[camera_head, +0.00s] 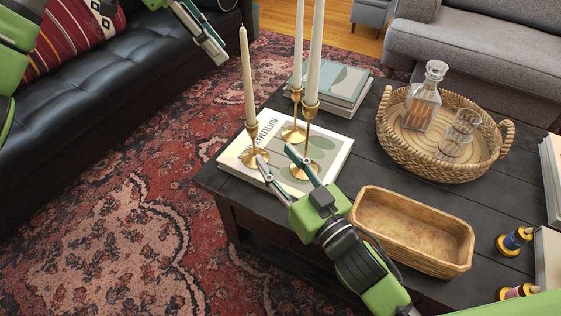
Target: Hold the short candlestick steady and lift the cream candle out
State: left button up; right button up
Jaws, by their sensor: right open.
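Three brass candlesticks with cream candles stand upright on a book on the dark table. The left one looks shortest; this short candlestick (251,135) holds a slim cream candle (247,78). The tallest candlestick (306,142) stands to its right, and another (294,115) stands behind. My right gripper (275,152) is open, low over the book, its fingertips close to the short candlestick's base; contact cannot be told. My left gripper (221,60) is up and left of the candle, apart from it. Its fingers appear side-on, so its opening is unclear.
A wicker tray (450,168) with a decanter (422,96) and a glass (458,134) is at the right. A wooden bowl (412,230) lies beside my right gripper. More books (345,84) lie behind the candlesticks. A black sofa (120,75) is at the left.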

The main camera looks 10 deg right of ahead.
aim_at(255, 131)
jog(key=x, duration=0.4)
jog(key=f+x, duration=0.1)
jog(key=x, duration=0.9)
jog(key=shift+w+d+f, duration=0.15)
jog(key=shift+d+f, duration=0.2)
jog(key=shift+c, duration=0.3)
